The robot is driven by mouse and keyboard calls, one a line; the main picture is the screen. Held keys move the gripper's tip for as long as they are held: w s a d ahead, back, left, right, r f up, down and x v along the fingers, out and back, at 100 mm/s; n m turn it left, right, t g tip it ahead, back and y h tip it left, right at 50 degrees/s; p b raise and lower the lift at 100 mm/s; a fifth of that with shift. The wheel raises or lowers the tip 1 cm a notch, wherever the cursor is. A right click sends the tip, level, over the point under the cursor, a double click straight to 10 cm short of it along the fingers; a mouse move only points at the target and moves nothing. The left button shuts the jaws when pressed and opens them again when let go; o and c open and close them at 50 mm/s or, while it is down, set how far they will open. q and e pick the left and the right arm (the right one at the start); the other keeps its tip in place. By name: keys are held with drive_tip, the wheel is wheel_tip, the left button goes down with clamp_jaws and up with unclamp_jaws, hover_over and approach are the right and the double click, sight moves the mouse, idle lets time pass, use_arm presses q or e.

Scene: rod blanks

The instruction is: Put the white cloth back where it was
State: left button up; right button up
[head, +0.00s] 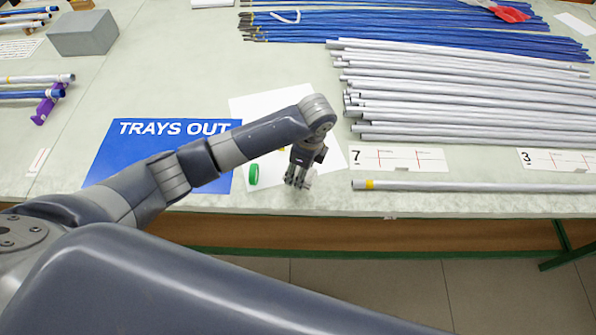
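A flat white sheet (262,103) lies on the table under my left arm, its right part (333,158) showing beyond the wrist. I cannot tell whether it is cloth or paper. My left gripper (297,183) points down over the sheet's front part, near the table's front edge. A small pale thing (309,178) shows beside its fingers, and I cannot tell what it is or whether it is held. The finger gap is too small to make out. My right gripper is not in view.
A green ring (253,174) lies left of the gripper, by the blue TRAYS OUT sign (108,155). A single grey rod (450,186) lies to the right, below label cards (398,158). Grey rods (460,95) and blue rods (400,22) lie behind. A grey block (83,35) stands far left.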

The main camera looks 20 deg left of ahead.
use_arm(q)
drive_tip(key=shift+w+a, duration=0.2)
drive_tip(key=shift+w, duration=0.05)
drive_tip(key=shift+w+a+f, duration=0.1)
drive_tip(key=shift+a+f, duration=0.05)
drive_tip(key=shift+f, duration=0.15)
drive_tip(key=shift+f+p, duration=0.55)
drive_tip(key=shift+f, duration=0.95)
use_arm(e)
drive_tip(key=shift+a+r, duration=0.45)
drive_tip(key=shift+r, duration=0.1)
use_arm(q)
drive_tip(key=shift+f, duration=0.1)
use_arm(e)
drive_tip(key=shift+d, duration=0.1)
use_arm(q)
drive_tip(key=o, duration=1)
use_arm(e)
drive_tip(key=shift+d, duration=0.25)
